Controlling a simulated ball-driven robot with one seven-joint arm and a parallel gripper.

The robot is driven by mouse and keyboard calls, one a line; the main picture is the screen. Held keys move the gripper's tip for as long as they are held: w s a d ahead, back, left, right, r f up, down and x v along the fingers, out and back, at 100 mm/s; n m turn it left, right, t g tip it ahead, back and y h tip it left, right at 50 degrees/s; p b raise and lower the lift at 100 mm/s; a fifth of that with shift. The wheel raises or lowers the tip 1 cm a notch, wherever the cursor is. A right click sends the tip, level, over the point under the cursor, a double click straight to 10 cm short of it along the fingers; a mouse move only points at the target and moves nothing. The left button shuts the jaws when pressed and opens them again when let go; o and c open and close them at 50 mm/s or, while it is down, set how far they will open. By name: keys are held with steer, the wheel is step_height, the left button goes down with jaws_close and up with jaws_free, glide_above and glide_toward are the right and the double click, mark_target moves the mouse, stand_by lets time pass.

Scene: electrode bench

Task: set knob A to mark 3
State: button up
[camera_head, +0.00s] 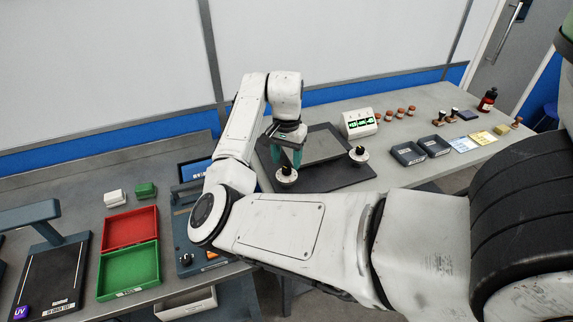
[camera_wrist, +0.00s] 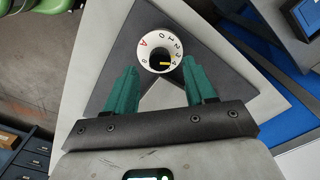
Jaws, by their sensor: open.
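Knob A (camera_wrist: 160,64) is a black knob with a yellow pointer, inside a white dial ring marked with a red A and small numerals. The pointer points right in the wrist view, at the small numerals near 3; the exact mark is too small to tell. In the head view this knob (camera_head: 286,176) stands at the left front of a dark plate, below my gripper. My gripper (camera_wrist: 160,64) is open, its teal fingers apart with the dial between and just beyond their tips.
A second knob (camera_head: 358,154) stands on the dark plate (camera_head: 333,181) to the right. A white box with a green display (camera_head: 359,123) is behind it. Dark trays (camera_head: 408,153) lie further right. Red (camera_head: 130,229) and green (camera_head: 129,270) trays are at the left.

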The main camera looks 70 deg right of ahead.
mark_target(287, 168)
step_height(287, 168, up, 8)
steer(key=shift+b, duration=0.4)
steer(key=shift+f, duration=0.1)
